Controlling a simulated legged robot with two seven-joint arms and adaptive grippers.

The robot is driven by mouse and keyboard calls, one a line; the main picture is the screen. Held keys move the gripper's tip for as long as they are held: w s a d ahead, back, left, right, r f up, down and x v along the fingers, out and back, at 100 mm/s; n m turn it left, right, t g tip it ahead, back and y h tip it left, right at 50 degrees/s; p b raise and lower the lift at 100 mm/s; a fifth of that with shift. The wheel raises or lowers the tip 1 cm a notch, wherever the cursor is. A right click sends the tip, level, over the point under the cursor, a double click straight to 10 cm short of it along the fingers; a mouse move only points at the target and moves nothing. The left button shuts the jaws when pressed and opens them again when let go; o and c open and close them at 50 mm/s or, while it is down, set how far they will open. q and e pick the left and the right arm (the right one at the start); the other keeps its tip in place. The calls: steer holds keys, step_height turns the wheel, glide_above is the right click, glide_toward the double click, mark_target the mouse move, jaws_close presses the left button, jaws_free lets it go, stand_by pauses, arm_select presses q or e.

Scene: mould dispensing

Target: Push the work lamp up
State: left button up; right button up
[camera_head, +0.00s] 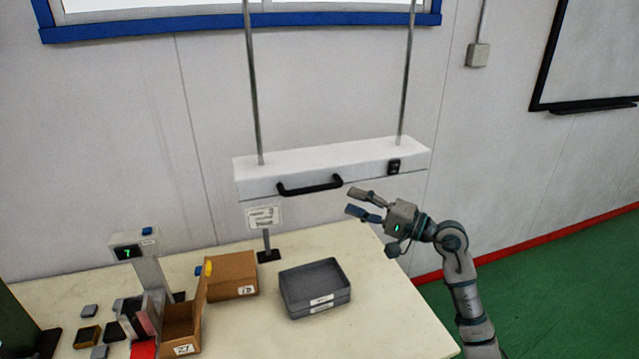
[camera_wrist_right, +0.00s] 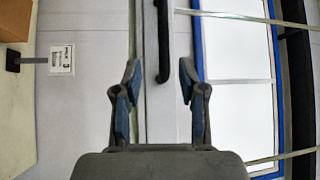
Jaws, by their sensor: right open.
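The work lamp (camera_head: 335,168) is a long white bar hung on two metal rods above the table. A black handle (camera_head: 310,187) is on its front face and a black switch (camera_head: 393,167) near its right end. My right gripper (camera_head: 357,201) is open and empty, just below and in front of the lamp, right of the handle. In the right wrist view the handle (camera_wrist_right: 164,45) stands beyond the open fingers (camera_wrist_right: 157,85), with a visible gap and no contact seen. My left gripper is not in view.
Below is a cream table (camera_head: 375,310) with a grey tray (camera_head: 315,287), cardboard boxes (camera_head: 232,275), a sign on a stand (camera_head: 264,217) and a device with a green display (camera_head: 128,252). A window (camera_head: 140,28) and a wall board (camera_head: 590,55) are behind. Floor at right is clear.

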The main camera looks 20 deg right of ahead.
mark_target(317, 190)
steer(key=x, duration=0.3)
steer(key=s+p+x, duration=0.1)
steer(key=x, duration=0.3)
steer(key=a+p+x, duration=0.1)
steer(key=x, duration=0.2)
steer(key=shift+w+a+r, duration=0.1)
steer(key=shift+a+r, duration=0.05)
steer(key=shift+a, duration=0.25)
steer(key=shift+w, duration=0.15)
steer(key=shift+d, duration=0.85)
steer(key=shift+c, duration=1.4)
steer(key=c, duration=0.4)
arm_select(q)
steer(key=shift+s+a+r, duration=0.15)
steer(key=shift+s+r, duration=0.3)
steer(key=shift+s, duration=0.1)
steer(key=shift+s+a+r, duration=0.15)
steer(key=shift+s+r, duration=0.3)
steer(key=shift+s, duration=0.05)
arm_select(e)
steer(key=shift+a, duration=0.25)
jaws_close()
